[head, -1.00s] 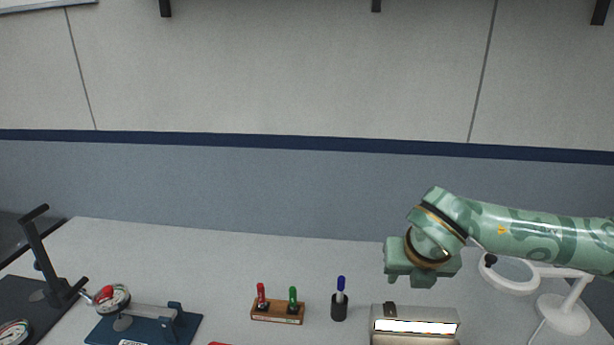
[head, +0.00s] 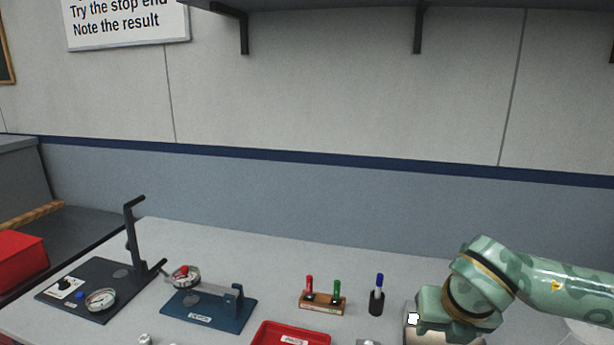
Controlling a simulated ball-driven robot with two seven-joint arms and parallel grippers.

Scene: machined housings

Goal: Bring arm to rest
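My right arm comes in from the right edge, green with a darker swirl pattern. Its gripper (head: 452,322) hangs over the right part of the bench, in front of a cream box with a bright top that it partly hides. The fingers point down and away from clear view, so I cannot tell whether they are open or shut. Nothing shows held in it. My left gripper is not in view.
On the bench (head: 262,262) stand a black fixture with a dial (head: 100,299), a blue fixture (head: 222,308) with a gauge, a wooden block (head: 323,302) with red and green plugs, a blue-capped marker in a black cup (head: 377,302), and a red tray (head: 290,334). A red bin (head: 20,256) is at left.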

